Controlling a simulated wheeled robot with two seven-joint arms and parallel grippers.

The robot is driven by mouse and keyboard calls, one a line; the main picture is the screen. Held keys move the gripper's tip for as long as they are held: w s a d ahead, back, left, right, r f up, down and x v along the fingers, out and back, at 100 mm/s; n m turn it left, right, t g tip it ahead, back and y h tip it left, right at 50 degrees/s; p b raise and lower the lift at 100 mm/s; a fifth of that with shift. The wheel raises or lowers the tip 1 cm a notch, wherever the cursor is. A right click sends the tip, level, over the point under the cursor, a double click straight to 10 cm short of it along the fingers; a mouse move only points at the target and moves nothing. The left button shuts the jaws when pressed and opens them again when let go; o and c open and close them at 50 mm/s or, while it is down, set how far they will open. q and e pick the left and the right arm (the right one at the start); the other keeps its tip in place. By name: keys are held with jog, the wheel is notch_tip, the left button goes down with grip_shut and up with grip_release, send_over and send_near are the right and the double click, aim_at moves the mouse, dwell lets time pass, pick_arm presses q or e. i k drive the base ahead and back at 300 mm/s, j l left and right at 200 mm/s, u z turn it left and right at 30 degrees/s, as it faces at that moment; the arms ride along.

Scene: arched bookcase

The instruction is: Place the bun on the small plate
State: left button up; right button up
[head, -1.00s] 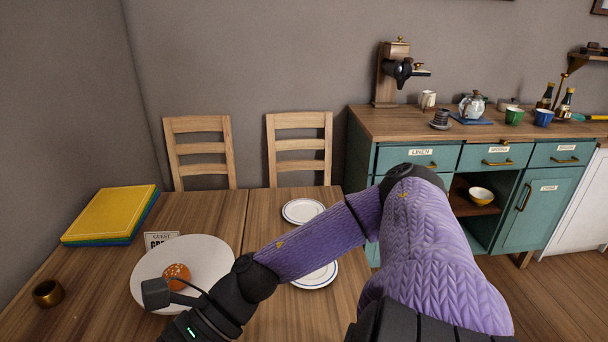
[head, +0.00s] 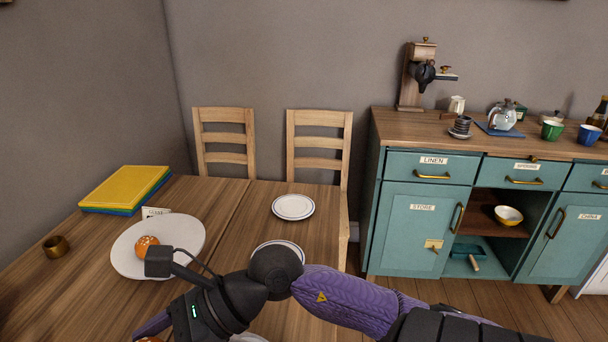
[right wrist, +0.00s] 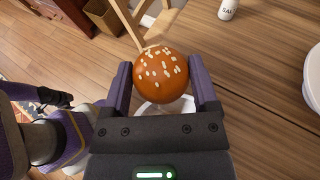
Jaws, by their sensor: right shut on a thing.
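My right gripper (right wrist: 161,68) is shut on a round orange-brown bun (right wrist: 163,80) with pale flecks on top, held between its purple fingers. In the head view only the bun's top (head: 150,339) shows at the bottom edge. A second bun (head: 146,244) sits on the large white plate (head: 185,236). Small blue-rimmed white plates lie on the table: one at the back (head: 293,207), one (head: 277,246) partly behind my arm, and what looks like another (head: 248,338) at the bottom edge. In the wrist view, something white (right wrist: 165,106) shows below the held bun. My left gripper is not in view.
A stack of coloured boards (head: 125,188), a small card (head: 155,212) and a brass cup (head: 55,246) stand on the wooden table. Two chairs (head: 223,140) are behind it. A salt shaker (right wrist: 228,9) shows in the wrist view. A teal cabinet (head: 415,215) stands at right.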

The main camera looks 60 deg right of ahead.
aim_at(293, 206)
jog(key=l+u, duration=0.1)
jog(key=l, duration=0.35)
jog(key=k+l, duration=0.15)
jog(key=l, duration=0.3)
jog(key=l+u, duration=0.15)
jog(key=l, duration=0.25)
jog(key=k+l+u, duration=0.1)
jog(key=l, duration=0.35)
jog(key=k+l, duration=0.2)
jog(key=l, duration=0.2)
jog(key=k+l+u, duration=0.15)
jog(key=l, duration=0.3)
jog(key=i+l, duration=0.15)
jog(key=l, duration=0.2)
jog(key=i+l+u, duration=0.15)
jog(key=l, duration=0.25)
jog(key=i+l, duration=0.2)
jog(key=l, duration=0.2)
